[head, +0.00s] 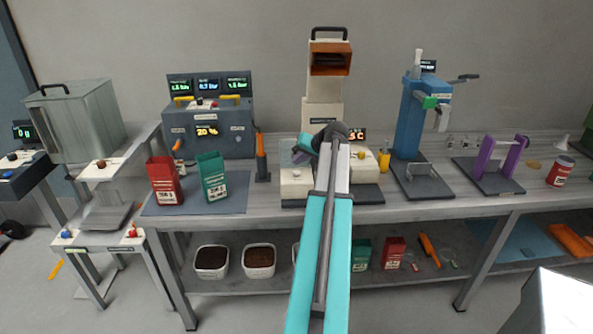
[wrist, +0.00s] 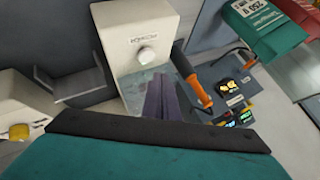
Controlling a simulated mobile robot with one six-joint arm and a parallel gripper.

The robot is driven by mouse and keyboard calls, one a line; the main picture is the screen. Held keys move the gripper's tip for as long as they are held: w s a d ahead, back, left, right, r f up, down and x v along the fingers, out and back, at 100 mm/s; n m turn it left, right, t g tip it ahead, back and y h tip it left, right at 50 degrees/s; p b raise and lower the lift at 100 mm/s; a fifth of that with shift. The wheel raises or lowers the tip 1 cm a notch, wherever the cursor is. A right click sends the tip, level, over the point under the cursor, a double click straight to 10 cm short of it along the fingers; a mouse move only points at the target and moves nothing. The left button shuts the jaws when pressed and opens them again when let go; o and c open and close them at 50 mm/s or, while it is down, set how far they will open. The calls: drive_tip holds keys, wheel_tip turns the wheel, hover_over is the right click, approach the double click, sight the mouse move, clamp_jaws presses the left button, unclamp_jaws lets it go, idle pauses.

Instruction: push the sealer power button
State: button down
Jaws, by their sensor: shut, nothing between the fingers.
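A cream machine stands at the middle of the bench, with a tall cream column (head: 322,113) and a low cream block (head: 296,188) at its front left. In the wrist view, a cream block (wrist: 135,25) carries a label and a round white button or knob (wrist: 148,55). My gripper (wrist: 163,82) is shut and empty, its dark fingers pointing toward that block and apparently short of the knob. In the head view my arm hides part of the machine. No power label is readable.
A yellow knob (wrist: 19,131) sits on another cream part. An orange-handled tool (head: 261,157) stands left of the machine, near a green bag (head: 211,177) and red bag (head: 165,181). A blue press (head: 410,118) stands to the right.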

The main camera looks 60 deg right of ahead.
drive_tip(key=shift+r+p, duration=0.55)
drive_tip(key=shift+r, duration=0.85)
